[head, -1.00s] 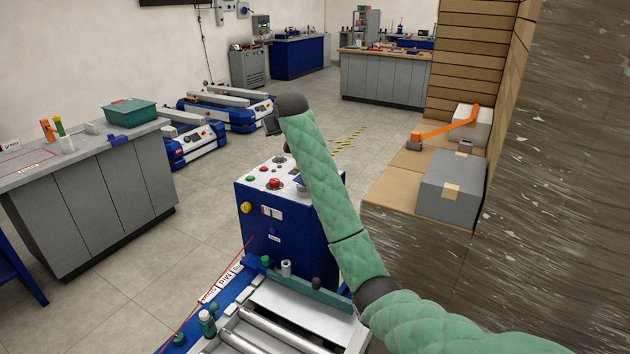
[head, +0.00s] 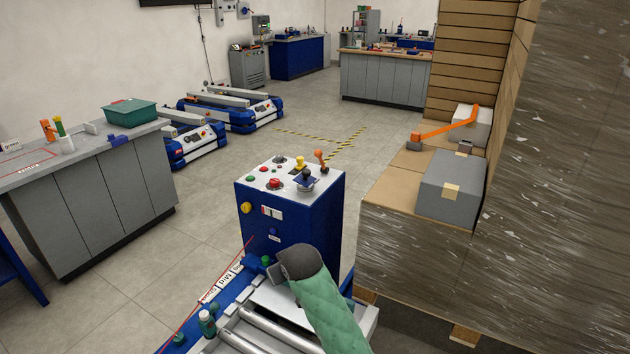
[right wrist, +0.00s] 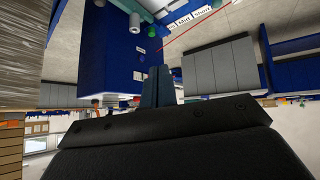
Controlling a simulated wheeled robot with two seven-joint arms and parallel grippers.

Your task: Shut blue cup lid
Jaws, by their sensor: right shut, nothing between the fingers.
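No cup with a lid can be clearly made out. On top of the blue control box (head: 285,235) stands a small blue part with a dark top (head: 305,181), perhaps the blue cup; whether it has an open lid is too small to tell. My right gripper (head: 273,272) is low in front of the box, below its top and above the roller bed. In the right wrist view its dark fingers (right wrist: 155,84) are together with nothing between them, and the box front (right wrist: 110,55) appears upside down. My left gripper is out of view.
The box top also carries a red button (head: 275,183), a yellow part (head: 299,163) and an orange lever (head: 320,158). Wrapped stacked goods (head: 410,245) border the right side. Open floor lies left of the box.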

